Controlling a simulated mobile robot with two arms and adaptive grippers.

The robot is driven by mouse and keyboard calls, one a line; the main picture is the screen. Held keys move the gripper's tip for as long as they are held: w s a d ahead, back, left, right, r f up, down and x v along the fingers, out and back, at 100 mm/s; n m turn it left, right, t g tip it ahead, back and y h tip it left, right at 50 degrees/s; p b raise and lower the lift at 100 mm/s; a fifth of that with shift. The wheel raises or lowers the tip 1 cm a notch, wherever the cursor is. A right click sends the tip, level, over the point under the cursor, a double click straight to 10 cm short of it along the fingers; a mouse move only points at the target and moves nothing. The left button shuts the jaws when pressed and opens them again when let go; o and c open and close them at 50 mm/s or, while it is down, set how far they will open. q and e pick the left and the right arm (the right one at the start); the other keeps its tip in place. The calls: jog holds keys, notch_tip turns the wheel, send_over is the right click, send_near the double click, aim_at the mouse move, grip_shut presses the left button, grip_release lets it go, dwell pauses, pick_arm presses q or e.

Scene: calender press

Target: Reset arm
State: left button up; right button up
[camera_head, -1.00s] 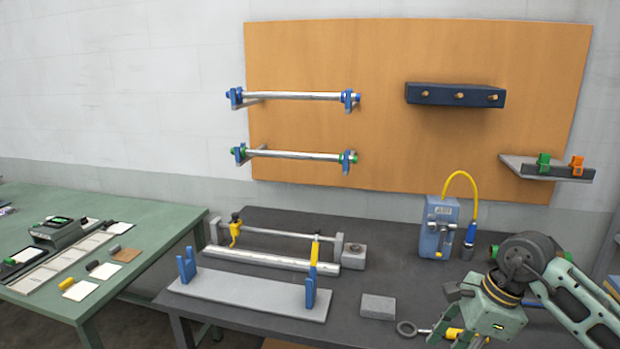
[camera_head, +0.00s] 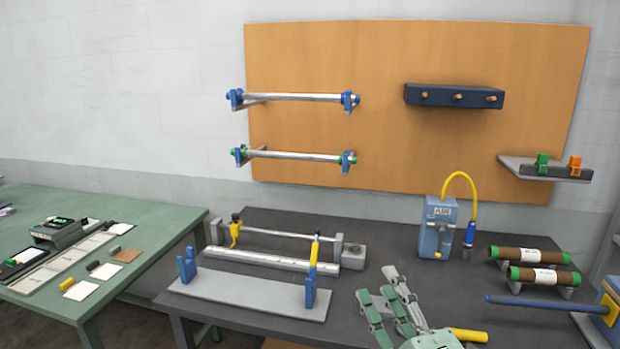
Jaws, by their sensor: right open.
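My right gripper (camera_head: 380,286) is a green and grey hand low in the picture, right of centre. Its fingers are spread and point up and left over the dark bench (camera_head: 300,218). I see nothing held between them. A yellow handle-like piece (camera_head: 469,335) shows just right of the gripper; whether they touch cannot be told. The gripper covers part of the bench top. My left gripper is out of view.
A roller press (camera_head: 270,260) and a grey plate with blue brackets (camera_head: 248,293) stand left of the gripper. A blue AIR unit (camera_head: 438,228) stands behind it. Two brown rolls (camera_head: 528,256) and a blue rod (camera_head: 545,303) lie at right. A green table (camera_head: 150,222) is at left.

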jog(key=s+d+f+m+g+h, duration=0.45)
jog(key=f+m, duration=0.25)
jog(key=f, duration=0.3)
jog(key=s+d+f+m+g+h, duration=0.45)
jog(key=f+m, duration=0.25)
jog(key=f, duration=0.4)
jog(key=s+a+f+m+g+y, duration=0.15)
jog(key=s+f+g, duration=0.3)
jog(key=s, duration=0.55)
jog(key=s+a+f+m+g+y, duration=0.1)
jog(key=s+f+m+g, duration=0.15)
jog(key=s+f, duration=0.55)
jog(key=s+f+g, duration=0.1)
jog(key=s+f, duration=0.1)
jog(key=f, duration=1.1)
jog(key=s+f+g, duration=0.1)
jog(key=s+f, duration=0.1)
jog(key=f, duration=1.1)
jog(key=s+d+f, duration=0.1)
jog(key=s+f, duration=0.6)
jog(key=s, duration=0.1)
jog(key=s+d+f+g, duration=0.1)
jog(key=s+d+f, duration=0.1)
jog(key=s+f, duration=0.5)
jog(key=shift+s+d+f+n, duration=0.25)
jog(key=shift+s+f+n, duration=0.05)
jog(key=shift+s, duration=0.35)
